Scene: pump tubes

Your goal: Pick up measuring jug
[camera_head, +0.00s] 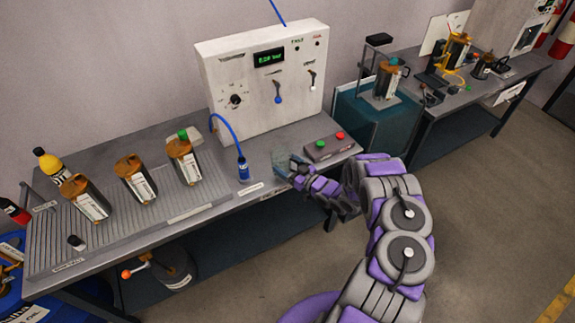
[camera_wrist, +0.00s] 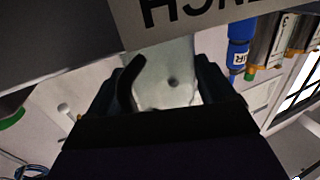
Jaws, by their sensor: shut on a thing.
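The measuring jug (camera_head: 281,159) is a clear, pale vessel near the front edge of the bench, left of the button box. In the head view it is faint and partly covered by my gripper (camera_head: 292,169), which reaches in from the right. In the wrist view the pale jug (camera_wrist: 172,62) lies between the two dark fingers of my gripper (camera_wrist: 166,85). The fingers are shut on it, one on each side. Its far part is hidden behind a lettered plate. I cannot tell whether the jug's base touches the bench.
A button box (camera_head: 330,146) with green and red buttons stands close right of my gripper. A blue air fitting (camera_head: 243,168) with a hose is to the left. The control panel (camera_head: 262,80) stands behind. Several brown-capped canisters (camera_head: 136,180) stand on the ribbed mat.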

